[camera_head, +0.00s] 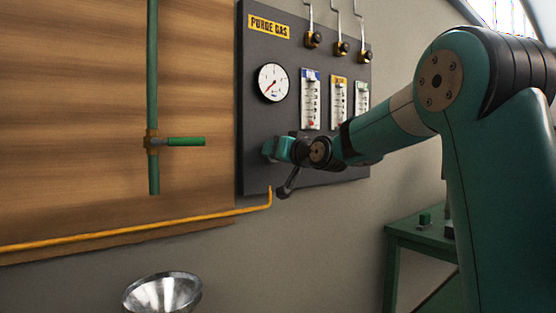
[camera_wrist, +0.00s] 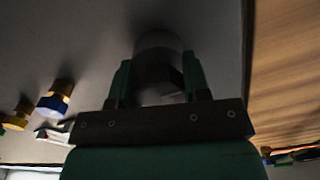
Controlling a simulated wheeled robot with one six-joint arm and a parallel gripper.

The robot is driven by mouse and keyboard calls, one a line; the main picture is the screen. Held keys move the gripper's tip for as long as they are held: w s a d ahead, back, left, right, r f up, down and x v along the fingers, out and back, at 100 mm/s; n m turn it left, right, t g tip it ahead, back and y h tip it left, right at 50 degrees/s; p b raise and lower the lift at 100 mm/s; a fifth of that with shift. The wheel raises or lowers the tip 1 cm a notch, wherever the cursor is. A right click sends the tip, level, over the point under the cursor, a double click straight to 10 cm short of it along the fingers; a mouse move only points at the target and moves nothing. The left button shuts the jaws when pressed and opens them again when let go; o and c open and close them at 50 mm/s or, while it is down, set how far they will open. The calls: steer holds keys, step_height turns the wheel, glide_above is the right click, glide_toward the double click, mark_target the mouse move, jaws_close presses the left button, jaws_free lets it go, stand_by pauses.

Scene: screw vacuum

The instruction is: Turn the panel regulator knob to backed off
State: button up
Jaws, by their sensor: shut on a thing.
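The dark panel (camera_head: 262,120) with the yellow "PURGE GAS" label is on the wall in the head view. My gripper (camera_head: 268,149) is at the panel's lower left, below the round gauge (camera_head: 272,82). In the wrist view my gripper (camera_wrist: 157,72) has its two green fingers on either side of a grey round regulator knob (camera_wrist: 157,48), shut on it. The knob is dim there, and its markings cannot be read. In the head view my gripper and wrist hide the knob.
Flowmeters (camera_head: 311,100) and small black-handled valves (camera_head: 313,40) are right of the gauge. A green pipe with a green-handled valve (camera_head: 185,142) is on the wooden board at left. A yellow pipe (camera_head: 140,231) runs below. A metal bowl (camera_head: 162,293) and green table (camera_head: 420,232) stand lower.

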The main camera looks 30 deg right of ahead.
steer(key=shift+f, duration=0.1)
stand_by(0.3)
steer(key=o, duration=0.9)
steer(key=shift+o, duration=0.2)
steer(key=s+b, duration=0.2)
steer(key=s, duration=1.5)
steer(key=shift+s+d, duration=0.2)
steer(key=shift+d, duration=0.1)
